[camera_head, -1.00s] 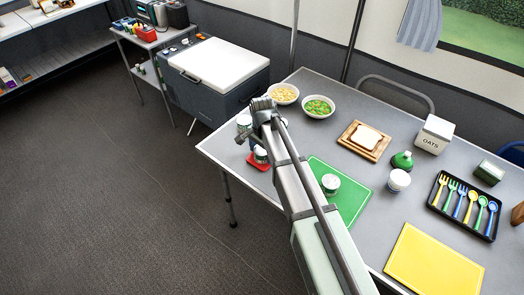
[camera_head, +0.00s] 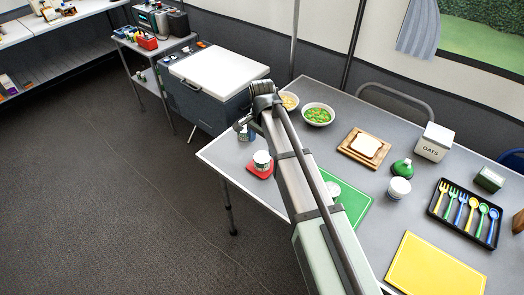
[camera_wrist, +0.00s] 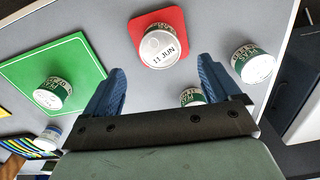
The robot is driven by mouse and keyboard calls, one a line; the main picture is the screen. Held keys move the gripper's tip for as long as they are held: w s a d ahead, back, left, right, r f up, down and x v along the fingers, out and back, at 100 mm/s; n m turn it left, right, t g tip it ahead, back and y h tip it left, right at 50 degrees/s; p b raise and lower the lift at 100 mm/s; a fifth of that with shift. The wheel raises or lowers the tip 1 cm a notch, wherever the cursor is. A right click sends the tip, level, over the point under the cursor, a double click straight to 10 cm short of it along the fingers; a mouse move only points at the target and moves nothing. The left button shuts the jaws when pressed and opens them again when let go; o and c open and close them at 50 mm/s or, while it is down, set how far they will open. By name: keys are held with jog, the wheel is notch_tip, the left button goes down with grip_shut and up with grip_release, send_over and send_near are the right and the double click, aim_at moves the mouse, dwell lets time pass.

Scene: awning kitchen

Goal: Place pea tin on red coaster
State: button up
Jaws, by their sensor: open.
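A tin (camera_wrist: 162,47) with a pale lid dated "11 JUN" stands upright on the red coaster (camera_wrist: 141,22); its side label is not readable. In the head view this tin (camera_head: 262,158) and the coaster (camera_head: 251,169) show beside my arm. My gripper (camera_wrist: 161,66) is open and apart from the tin, with one blue finger on each side in the wrist view. A green-labelled tin that seems to read peas (camera_wrist: 252,64) stands to the right. Another green-labelled tin (camera_wrist: 191,97) is partly hidden behind my gripper.
A similar tin (camera_wrist: 53,92) stands on the green board (camera_wrist: 80,62). A white-lidded tub (camera_head: 399,187), toast board (camera_head: 365,147), green-food bowl (camera_head: 318,115), cutlery tray (camera_head: 466,211) and yellow board (camera_head: 436,266) are farther right. The table edge lies close to the coaster.

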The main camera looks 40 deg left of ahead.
aim_at(262, 157)
jog(key=shift+r, duration=1.75)
